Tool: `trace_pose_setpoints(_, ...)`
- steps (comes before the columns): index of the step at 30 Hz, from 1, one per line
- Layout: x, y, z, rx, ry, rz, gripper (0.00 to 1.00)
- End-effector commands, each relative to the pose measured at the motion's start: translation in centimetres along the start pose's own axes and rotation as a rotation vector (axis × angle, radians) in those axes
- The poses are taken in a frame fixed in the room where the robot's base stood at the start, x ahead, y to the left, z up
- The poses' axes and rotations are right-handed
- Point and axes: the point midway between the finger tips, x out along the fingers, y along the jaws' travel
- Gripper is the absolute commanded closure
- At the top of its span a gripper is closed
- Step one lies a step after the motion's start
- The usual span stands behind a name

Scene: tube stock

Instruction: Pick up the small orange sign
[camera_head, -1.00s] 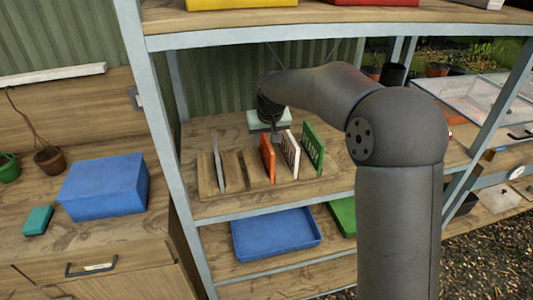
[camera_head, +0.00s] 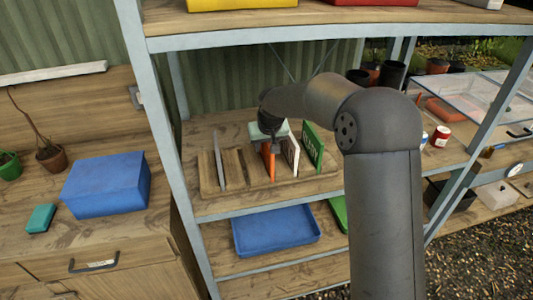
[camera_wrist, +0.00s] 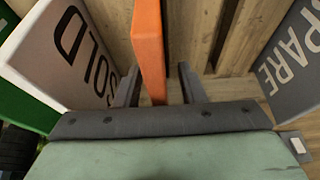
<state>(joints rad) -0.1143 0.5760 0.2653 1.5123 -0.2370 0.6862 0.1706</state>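The small orange sign (camera_head: 267,164) stands upright in a slot of the wooden rack (camera_head: 206,186) on the middle shelf. In the wrist view the orange sign (camera_wrist: 148,45) runs between the two fingers of my gripper (camera_wrist: 158,70). The fingers are apart, with a clear gap on the right side of the sign. The left finger is very close to it; I cannot tell whether they touch. In the head view my gripper (camera_head: 270,146) is right at the sign's top and partly hides it.
A white SOLD sign (camera_wrist: 75,50) and a green sign (camera_head: 313,150) stand beside the orange one. A grey SPARE sign (camera_wrist: 290,60) stands on the other side, past empty slots. The upper shelf (camera_head: 340,24) is overhead; a blue tray (camera_head: 275,232) lies below.

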Motion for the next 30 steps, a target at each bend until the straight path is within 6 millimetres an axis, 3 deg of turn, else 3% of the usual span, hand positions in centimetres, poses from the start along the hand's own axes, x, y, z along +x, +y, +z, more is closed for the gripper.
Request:
trace_pose_setpoints(14, 0.28, -0.01, 0.12, 0.000, 0.000, 0.000, 0.64)
trace_pose_setpoints(15, 0.28, -0.01, 0.12, 0.000, 0.000, 0.000, 0.66)
trace_pose_setpoints(19, 0.28, -0.01, 0.12, 0.000, 0.000, 0.000, 1.00)
trace_pose_setpoints(30, 0.11, -0.01, 0.04, 0.000, 0.001, 0.000, 1.00)
